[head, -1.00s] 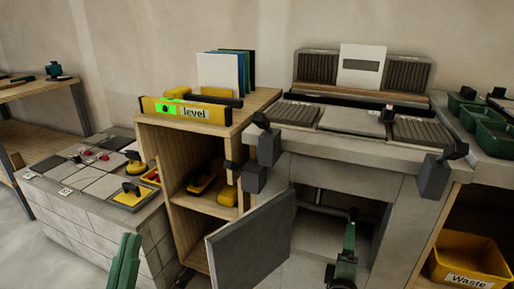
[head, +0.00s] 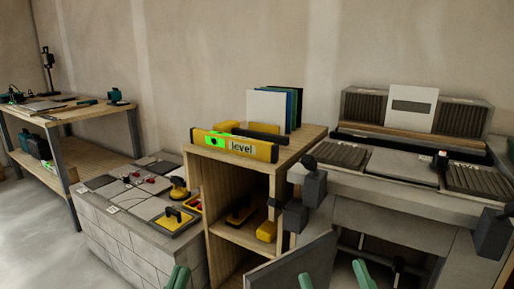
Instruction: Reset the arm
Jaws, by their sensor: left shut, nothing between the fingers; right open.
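My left gripper (head: 179,278) shows only as green fingertips at the bottom edge, held together and empty, in front of the grey block stand. My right gripper (head: 333,278) shows as two green fingertips spread apart at the bottom edge, with nothing seen between them. It is in front of the grey cabinet door (head: 292,266). The rest of both arms is out of view below. Neither gripper is seen touching anything.
A yellow level (head: 234,146) lies on the wooden shelf unit (head: 285,152). The block stand (head: 135,248) holds tiles and yellow tools. The grey workbench (head: 345,190) stands right; its door hangs open. A wooden table (head: 85,115) is at far left, with clear floor before it.

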